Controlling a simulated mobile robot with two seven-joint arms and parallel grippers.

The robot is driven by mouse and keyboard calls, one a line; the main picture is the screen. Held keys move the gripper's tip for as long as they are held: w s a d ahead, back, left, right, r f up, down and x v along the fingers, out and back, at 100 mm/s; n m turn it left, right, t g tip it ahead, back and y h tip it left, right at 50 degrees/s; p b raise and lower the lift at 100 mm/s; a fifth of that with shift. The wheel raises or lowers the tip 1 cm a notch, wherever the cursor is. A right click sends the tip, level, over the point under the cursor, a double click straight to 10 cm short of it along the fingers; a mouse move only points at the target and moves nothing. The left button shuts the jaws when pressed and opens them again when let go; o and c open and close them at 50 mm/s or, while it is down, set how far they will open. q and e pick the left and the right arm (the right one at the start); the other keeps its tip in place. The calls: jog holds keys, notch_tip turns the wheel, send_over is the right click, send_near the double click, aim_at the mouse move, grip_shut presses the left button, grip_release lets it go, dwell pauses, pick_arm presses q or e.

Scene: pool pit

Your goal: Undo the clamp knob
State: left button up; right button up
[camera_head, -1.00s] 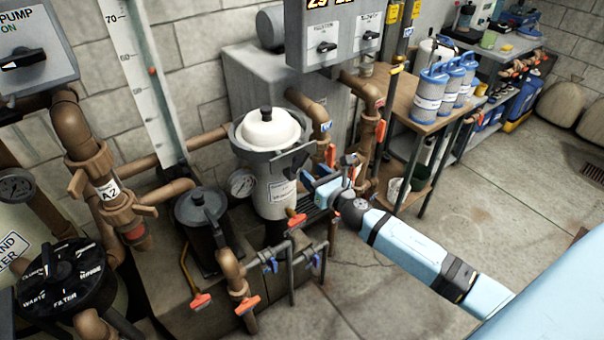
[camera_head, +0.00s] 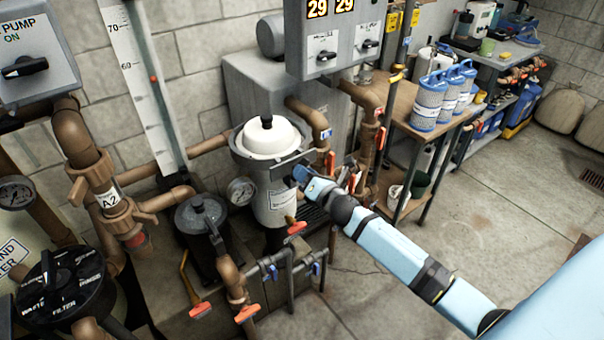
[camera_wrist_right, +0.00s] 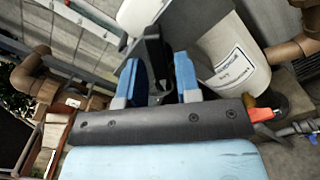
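The pale filter pot (camera_head: 278,205) has a white domed lid (camera_head: 267,138) with a black top knob, and a grey clamp band (camera_head: 250,158) runs around its rim. My right gripper (camera_head: 301,173) is at the band's right front side. In the wrist view, a black upright part, apparently the clamp knob (camera_wrist_right: 155,55), stands between the blue fingertips of my right gripper (camera_wrist_right: 157,78). The fingers look apart, with narrow gaps beside the knob; contact is hard to tell. In the head view, the gripper hides most of the knob. My left gripper is not in view.
Brown pipes with red-handled valves (camera_head: 296,228) stand below and beside the pot. A pressure gauge (camera_head: 240,190) is at its left, and a grey control box (camera_head: 335,40) hangs above. A wooden table (camera_head: 398,128) with blue-capped cartridges is at the right. The floor in front is open.

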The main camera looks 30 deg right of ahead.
grip_shut()
pick_arm(q)
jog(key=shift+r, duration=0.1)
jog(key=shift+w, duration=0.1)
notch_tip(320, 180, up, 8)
jog(key=p, duration=1)
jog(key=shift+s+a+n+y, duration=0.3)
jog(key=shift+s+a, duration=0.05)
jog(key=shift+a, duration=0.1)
pick_arm(e)
jog(key=shift+n, duration=13.5)
